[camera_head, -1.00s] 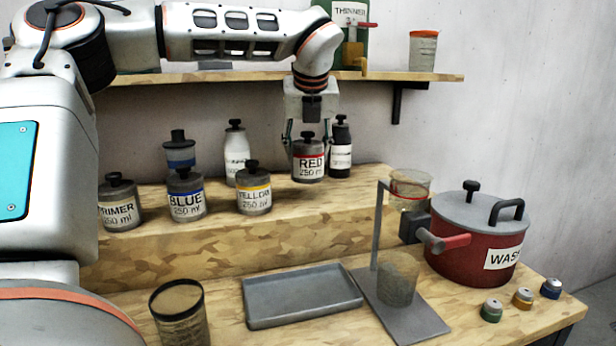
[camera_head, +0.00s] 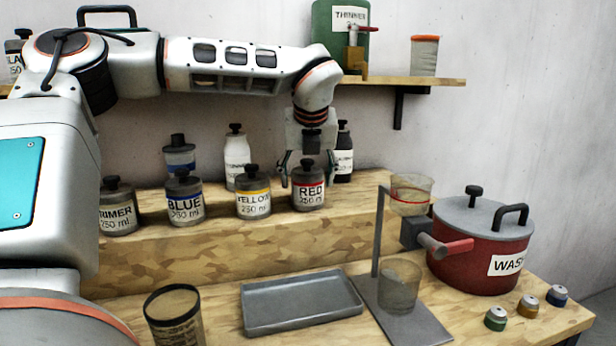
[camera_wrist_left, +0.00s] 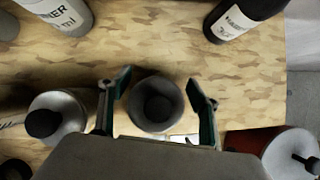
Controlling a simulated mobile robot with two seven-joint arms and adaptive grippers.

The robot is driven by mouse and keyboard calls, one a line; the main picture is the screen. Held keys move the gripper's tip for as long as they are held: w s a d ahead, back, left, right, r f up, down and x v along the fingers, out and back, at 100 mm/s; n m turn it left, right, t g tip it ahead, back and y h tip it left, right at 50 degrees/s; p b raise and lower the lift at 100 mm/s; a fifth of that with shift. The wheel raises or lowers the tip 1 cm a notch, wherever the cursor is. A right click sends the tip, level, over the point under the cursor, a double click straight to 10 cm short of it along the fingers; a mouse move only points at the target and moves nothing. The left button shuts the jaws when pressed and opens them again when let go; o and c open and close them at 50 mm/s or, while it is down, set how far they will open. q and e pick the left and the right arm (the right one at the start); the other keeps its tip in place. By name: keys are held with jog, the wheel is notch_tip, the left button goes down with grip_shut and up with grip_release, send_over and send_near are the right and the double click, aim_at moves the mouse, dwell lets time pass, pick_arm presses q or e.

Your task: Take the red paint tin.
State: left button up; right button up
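The red paint tin (camera_head: 308,190) is a grey tin with a red band, a RED 250 ml label and a dark knob. It stands upright on the raised wooden step, at the right end of the tin row. My left gripper (camera_head: 306,178) points down over it. In the left wrist view the tin (camera_wrist_left: 156,104) lies between the two fingers (camera_wrist_left: 160,98), which look spread with small gaps beside it. The tin's lower part is hidden there. My right gripper is in neither view.
The yellow tin (camera_head: 253,198), blue tin (camera_head: 185,200) and primer tin (camera_head: 117,212) stand left of it. A dark bottle (camera_head: 343,158) and white bottle (camera_head: 236,160) stand behind. In front are a grey tray (camera_head: 300,300), a cup stand (camera_head: 410,318) and a red wash pot (camera_head: 470,262).

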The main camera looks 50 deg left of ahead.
aim_at(309, 159)
pick_arm(q)
jog(key=shift+r, duration=0.1)
jog(key=shift+s+r+p, duration=0.1)
jog(key=shift+r+p, duration=0.1)
jog(key=shift+p, duration=0.2)
jog(key=v, duration=0.7)
jog(key=shift+d+r, duration=0.15)
jog(key=shift+d, duration=0.05)
